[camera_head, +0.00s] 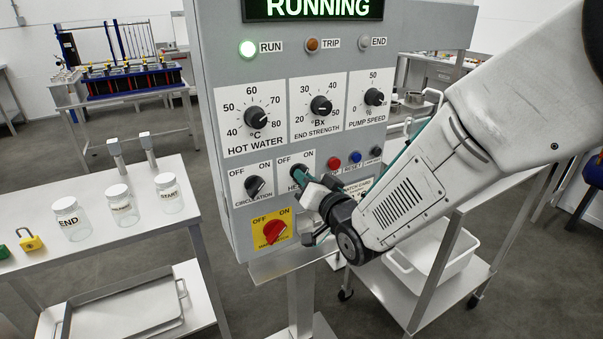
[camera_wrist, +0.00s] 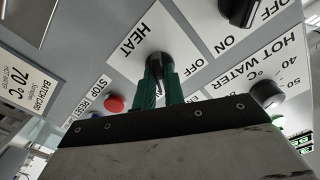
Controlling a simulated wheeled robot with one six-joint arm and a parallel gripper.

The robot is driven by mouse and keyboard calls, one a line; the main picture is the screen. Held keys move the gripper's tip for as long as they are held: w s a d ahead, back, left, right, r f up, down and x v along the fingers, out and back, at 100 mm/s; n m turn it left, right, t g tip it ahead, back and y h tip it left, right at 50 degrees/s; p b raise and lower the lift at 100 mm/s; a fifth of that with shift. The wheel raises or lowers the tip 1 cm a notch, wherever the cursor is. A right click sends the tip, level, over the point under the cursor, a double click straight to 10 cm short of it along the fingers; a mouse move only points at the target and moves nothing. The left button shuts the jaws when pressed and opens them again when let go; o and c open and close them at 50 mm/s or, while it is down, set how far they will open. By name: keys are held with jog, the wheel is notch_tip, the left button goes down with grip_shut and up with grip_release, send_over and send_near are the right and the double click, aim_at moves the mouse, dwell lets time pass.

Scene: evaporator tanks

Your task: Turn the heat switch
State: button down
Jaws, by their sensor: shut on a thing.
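The grey control panel (camera_head: 222,100) stands in the middle of the head view. The heat switch is a black knob (camera_wrist: 158,63) on a white plate marked HEAT (camera_wrist: 125,45) in the wrist view. My gripper (camera_head: 306,172) reaches it from the right in the head view and hides the knob there. In the wrist view its green fingers (camera_wrist: 160,82) are shut on the knob, one on each side. The fingers cover much of the knob, so I cannot tell its exact setting. The display (camera_head: 315,8) reads RUNNING and the RUN lamp (camera_head: 247,49) glows green.
The circulation knob (camera_head: 254,187) is just left of my gripper. A red knob on a yellow plate (camera_head: 272,232) is below. Red, blue and black buttons (camera_head: 354,158) sit close by on the right. A side table with jars (camera_head: 122,206) stands left.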

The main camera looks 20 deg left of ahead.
jog(key=shift+f+m, duration=0.15)
jog(key=shift+m, duration=0.55)
jog(key=shift+m, duration=0.7)
jog(key=c, duration=1.4)
grip_release()
jog(key=shift+s+d, duration=0.1)
